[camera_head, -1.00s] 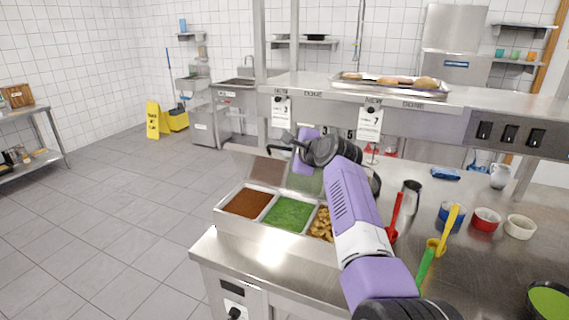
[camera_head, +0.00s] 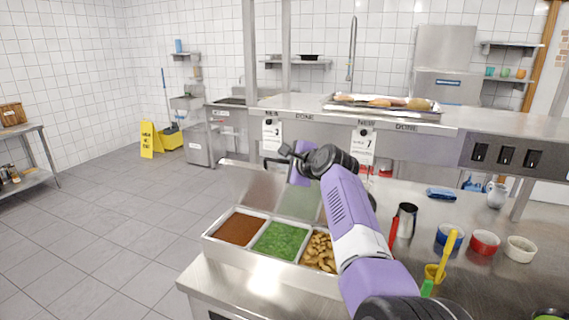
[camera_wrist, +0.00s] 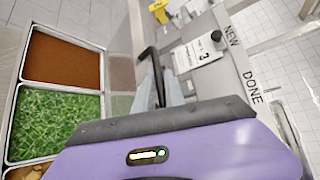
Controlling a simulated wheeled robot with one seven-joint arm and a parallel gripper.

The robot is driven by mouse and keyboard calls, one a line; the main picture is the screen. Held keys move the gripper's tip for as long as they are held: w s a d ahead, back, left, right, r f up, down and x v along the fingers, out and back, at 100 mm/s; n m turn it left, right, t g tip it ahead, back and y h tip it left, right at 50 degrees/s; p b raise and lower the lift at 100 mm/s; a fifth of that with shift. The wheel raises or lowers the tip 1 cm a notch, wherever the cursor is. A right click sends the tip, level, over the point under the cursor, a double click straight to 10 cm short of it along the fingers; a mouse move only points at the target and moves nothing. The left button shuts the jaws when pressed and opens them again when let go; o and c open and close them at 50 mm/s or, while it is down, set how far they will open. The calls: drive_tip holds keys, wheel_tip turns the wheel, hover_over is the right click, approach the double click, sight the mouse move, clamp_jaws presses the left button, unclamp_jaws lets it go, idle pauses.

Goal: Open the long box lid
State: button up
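The long box (camera_head: 262,262) sits on the steel counter with its compartments uncovered: brown sauce at left, green herbs in the middle and tan chunks at right. Its shiny lid (camera_head: 245,185) stands raised, about upright, along the back edge and reflects the food. In the wrist view the lid (camera_wrist: 121,75) is a strip beside the compartments. A black bar-like handle (camera_wrist: 150,62) shows near its outer edge. My gripper (camera_head: 282,158) is at the lid's top edge. In the wrist view its pale grey fingers (camera_wrist: 172,88) are beside the handle; whether they grip it is unclear.
A steel shelf (camera_head: 300,106) with hanging tags and a food tray (camera_head: 385,107) stands just behind the lid. Open floor lies at left.

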drive_tip(key=shift+o, duration=1.2)
drive_tip(key=shift+s+f, duration=0.1)
drive_tip(key=shift+f, duration=0.05)
drive_tip(key=v, duration=0.8)
drive_tip(key=shift+r+b, duration=0.2)
drive_tip(key=shift+b, duration=0.2)
drive_tip(key=shift+a, duration=0.1)
